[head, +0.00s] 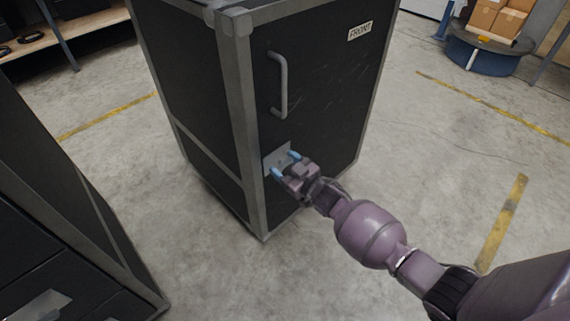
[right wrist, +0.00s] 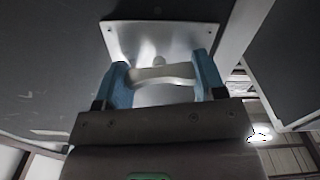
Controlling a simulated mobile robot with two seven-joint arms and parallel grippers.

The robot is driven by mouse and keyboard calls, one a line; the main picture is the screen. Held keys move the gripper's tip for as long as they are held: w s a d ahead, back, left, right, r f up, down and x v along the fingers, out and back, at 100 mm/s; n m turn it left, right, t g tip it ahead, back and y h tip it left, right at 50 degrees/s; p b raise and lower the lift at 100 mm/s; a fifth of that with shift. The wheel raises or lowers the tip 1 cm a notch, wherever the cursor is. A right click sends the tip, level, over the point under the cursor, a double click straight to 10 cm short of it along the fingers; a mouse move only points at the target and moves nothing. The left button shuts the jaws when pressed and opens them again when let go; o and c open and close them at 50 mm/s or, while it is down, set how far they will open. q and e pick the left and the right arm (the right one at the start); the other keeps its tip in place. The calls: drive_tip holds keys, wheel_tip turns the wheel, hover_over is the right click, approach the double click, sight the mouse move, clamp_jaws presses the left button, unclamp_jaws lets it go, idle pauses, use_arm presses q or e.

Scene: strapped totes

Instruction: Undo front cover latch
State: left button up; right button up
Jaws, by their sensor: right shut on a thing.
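A black case with grey metal edges stands upright on the floor, its front cover (head: 325,85) facing me with a "FRONT" label (head: 360,31) and a grey bar handle (head: 281,85). Below the handle is the latch plate (head: 277,158), a silver metal plate that also shows in the right wrist view (right wrist: 160,38). My right gripper (head: 286,164) is at the plate, its blue fingers on either side of the latch's silver bar (right wrist: 163,76), shut on it. The gripper hides part of the latch in the head view. My left gripper is out of view.
Another black case (head: 60,190) stands close at the left. A shelf (head: 70,40) is at the upper left. Boxes (head: 497,18) sit on a round blue base (head: 490,52) at the upper right. The concrete floor right of the case is clear, with yellow lines.

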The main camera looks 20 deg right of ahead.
drive_tip(key=n, duration=0.4)
drive_tip(key=shift+n, duration=0.3)
drive_tip(key=n, duration=0.3)
drive_tip(key=shift+s+a+f+n, duration=0.1)
drive_tip(key=shift+f+n, duration=0.05)
drive_tip(key=shift+n, duration=0.15)
drive_tip(key=n+b, duration=0.1)
drive_tip(key=n, duration=0.3)
drive_tip(key=shift+f, duration=0.15)
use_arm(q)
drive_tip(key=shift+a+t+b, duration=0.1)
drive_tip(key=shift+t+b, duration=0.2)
use_arm(e)
drive_tip(key=shift+n, duration=1.6)
drive_tip(key=o, duration=0.9)
drive_tip(key=shift+s, duration=0.1)
